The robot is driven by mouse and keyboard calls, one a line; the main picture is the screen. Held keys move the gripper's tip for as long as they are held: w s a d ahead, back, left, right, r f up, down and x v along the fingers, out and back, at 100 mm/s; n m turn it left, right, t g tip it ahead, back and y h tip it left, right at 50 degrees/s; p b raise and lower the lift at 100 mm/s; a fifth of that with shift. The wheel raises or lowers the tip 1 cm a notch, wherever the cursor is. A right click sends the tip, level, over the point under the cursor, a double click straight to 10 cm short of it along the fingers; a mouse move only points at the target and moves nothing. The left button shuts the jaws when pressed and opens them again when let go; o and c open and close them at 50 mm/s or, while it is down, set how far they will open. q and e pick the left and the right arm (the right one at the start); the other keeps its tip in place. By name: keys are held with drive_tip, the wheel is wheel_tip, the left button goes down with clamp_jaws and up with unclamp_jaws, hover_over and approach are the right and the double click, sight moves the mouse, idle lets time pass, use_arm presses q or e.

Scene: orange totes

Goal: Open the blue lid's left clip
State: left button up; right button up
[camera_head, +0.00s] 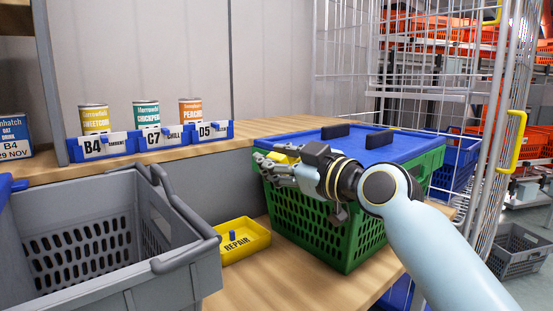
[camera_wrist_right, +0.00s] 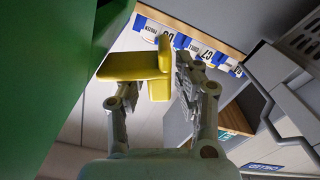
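The blue lid (camera_head: 350,142) lies on a green crate (camera_head: 325,225) on the wooden bench, with two dark blocks on top. The yellow left clip (camera_head: 281,157) is at the lid's left end, partly hidden by my right gripper (camera_head: 268,168). In the right wrist view the yellow clip (camera_wrist_right: 140,67) sticks out beside the green crate wall. The fingers of my right gripper (camera_wrist_right: 158,88) are spread, with the clip at and between their tips. Whether either finger touches it I cannot tell. My left gripper is not in view.
A grey tote (camera_head: 95,285) stands at the left front. A yellow REPAIR tray (camera_head: 247,252) sits between it and the crate. Blue bins (camera_head: 160,148) with cans line the ledge behind. A wire cage (camera_head: 345,60) stands behind the crate.

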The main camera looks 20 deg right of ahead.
clamp_jaws()
drive_tip(key=shift+r, duration=0.1)
drive_tip(key=shift+r+m+p, duration=0.6)
drive_tip(key=shift+m+p, duration=0.55)
drive_tip(key=shift+m, duration=0.05)
drive_tip(key=m+p, duration=0.1)
drive_tip(key=r+m+p, duration=0.1)
drive_tip(key=shift+w+d+m, duration=0.1)
drive_tip(key=shift+d+m, duration=0.15)
drive_tip(key=shift+m, duration=0.15)
drive_tip(key=m+p, duration=0.1)
drive_tip(key=d+r+m+p, duration=0.1)
drive_tip(key=m, duration=0.1)
drive_tip(key=shift+w, duration=0.15)
drive_tip(key=shift+w+d+r+m+p, duration=0.1)
drive_tip(key=shift+d+r+m+p, duration=0.1)
drive_tip(key=shift+m+p, duration=0.4)
drive_tip(key=shift+w+d+r+m+p, duration=0.1)
drive_tip(key=shift+d+m+p, duration=0.1)
drive_tip(key=shift+m, duration=0.7)
